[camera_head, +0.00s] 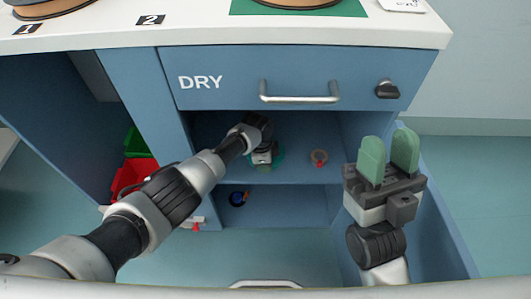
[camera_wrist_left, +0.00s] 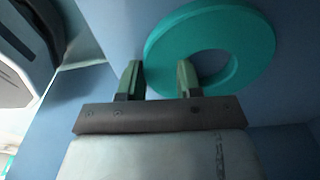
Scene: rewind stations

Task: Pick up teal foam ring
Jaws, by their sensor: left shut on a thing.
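The teal foam ring (camera_wrist_left: 250,45) fills the upper right of the left wrist view, with its round hole showing. In the head view only a sliver of the teal ring (camera_head: 280,158) shows on the upper shelf, mostly hidden behind my gripper. My left gripper (camera_head: 263,160) reaches into the open bay under the DRY drawer. In the wrist view my left gripper's fingers (camera_wrist_left: 158,80) are shut on the ring's band, one finger outside and one at the hole. My right gripper (camera_head: 389,155) is open and empty, fingers up, in front of the cabinet's right side.
A small reddish ring (camera_head: 319,157) sits on the upper shelf to the right. A dark blue ring-like item (camera_head: 238,198) is on the lower shelf. Green (camera_head: 138,142) and red (camera_head: 133,175) bins stand at the left. The drawer handle (camera_head: 299,97) is above the bay.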

